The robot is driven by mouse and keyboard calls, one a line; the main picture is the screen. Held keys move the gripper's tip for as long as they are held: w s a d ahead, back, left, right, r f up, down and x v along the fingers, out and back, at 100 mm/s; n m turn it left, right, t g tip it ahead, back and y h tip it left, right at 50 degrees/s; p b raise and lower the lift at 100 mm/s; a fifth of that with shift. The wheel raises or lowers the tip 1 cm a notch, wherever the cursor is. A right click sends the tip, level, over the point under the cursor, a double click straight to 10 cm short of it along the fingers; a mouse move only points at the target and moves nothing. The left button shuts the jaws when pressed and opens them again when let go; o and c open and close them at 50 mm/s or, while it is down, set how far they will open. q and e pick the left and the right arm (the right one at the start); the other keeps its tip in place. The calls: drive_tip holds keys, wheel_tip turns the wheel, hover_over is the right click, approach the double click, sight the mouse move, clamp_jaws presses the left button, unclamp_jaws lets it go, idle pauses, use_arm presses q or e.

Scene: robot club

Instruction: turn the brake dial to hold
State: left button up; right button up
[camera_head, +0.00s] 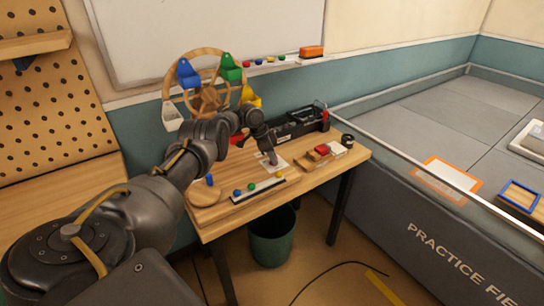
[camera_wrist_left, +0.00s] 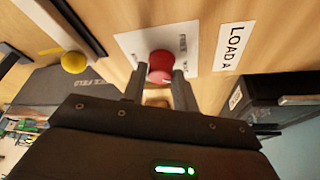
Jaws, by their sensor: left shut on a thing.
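The brake dial (camera_wrist_left: 161,66) is a round red knob on a white plate (camera_wrist_left: 132,42) with small print that I cannot read in the left wrist view. My left gripper (camera_wrist_left: 160,82) has one finger on each side of the knob and is shut on it. In the head view the left gripper (camera_head: 272,160) points down at the white plate (camera_head: 283,165) on the wooden table, and the knob itself is hidden. The direction the dial points cannot be told. My right gripper is not in view.
A wooden wheel (camera_head: 168,107) with coloured buckets stands behind the arm. A black device (camera_head: 302,123) lies at the table's back. A strip (camera_head: 258,190) with coloured balls is in front, and red and white blocks (camera_head: 337,148) are at right. A bin (camera_head: 272,240) stands below.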

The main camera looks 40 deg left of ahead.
use_arm(q)
drive_tip(key=o, duration=1)
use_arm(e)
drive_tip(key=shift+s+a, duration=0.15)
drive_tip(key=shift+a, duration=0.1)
use_arm(q)
drive_tip(key=shift+a+r, duration=0.1)
drive_tip(key=shift+r, duration=0.25)
drive_tip(key=shift+p+v, duration=0.95)
drive_tip(key=shift+v, duration=4.05)
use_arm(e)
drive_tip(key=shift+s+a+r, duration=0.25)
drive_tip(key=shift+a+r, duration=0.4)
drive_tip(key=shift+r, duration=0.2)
use_arm(q)
drive_tip(key=shift+s, duration=0.2)
